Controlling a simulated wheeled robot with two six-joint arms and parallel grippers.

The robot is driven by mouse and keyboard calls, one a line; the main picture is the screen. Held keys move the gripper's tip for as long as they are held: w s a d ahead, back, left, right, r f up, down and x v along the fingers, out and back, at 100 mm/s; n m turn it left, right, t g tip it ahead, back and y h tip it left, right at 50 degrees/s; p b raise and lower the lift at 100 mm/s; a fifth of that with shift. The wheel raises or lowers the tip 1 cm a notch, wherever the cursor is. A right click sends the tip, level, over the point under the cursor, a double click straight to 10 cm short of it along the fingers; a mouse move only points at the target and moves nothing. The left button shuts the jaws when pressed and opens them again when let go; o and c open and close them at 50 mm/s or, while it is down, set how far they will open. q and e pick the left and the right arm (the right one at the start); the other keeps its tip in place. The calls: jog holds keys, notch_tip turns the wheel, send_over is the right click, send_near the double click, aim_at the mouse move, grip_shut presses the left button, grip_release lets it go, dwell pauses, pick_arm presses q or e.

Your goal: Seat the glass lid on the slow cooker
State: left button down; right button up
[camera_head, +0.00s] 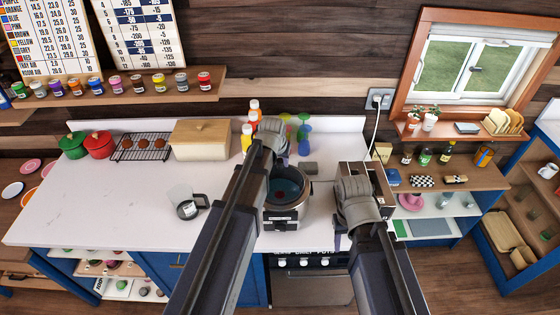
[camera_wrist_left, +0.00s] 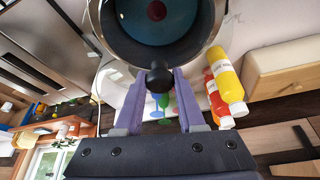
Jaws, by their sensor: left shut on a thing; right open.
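The slow cooker (camera_head: 285,223) stands on the white counter, its dark pot open to view from above, with a blue-green inside and a red spot. Its dark pot (camera_wrist_left: 198,50) also fills the top of the left wrist view. My left gripper (camera_wrist_left: 159,82) is shut on the black knob (camera_wrist_left: 157,75) of the glass lid. The clear glass is hard to make out; a thin pale rim (camera_wrist_left: 91,22) shows beside the pot. In the head view my left arm hides the fingertips. My right gripper (camera_head: 352,190) is open, right of the cooker, its fingertips mostly hidden.
A brown box-like appliance (camera_head: 374,172) stands beside my right gripper. Yellow and red bottles (camera_head: 247,137) stand behind my left arm.

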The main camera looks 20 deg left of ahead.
aim_at(279, 169)
pick_arm(q)
jog(key=shift+f+b, duration=1.7)
jog(key=shift+f, duration=0.35)
jog(key=shift+f+b, duration=0.6)
dwell(0.6)
jog(key=shift+c, duration=2.2)
grip_release()
jog(key=shift+r, duration=0.1)
jog(key=shift+r+p, duration=3.45)
jog(key=shift+p, duration=0.15)
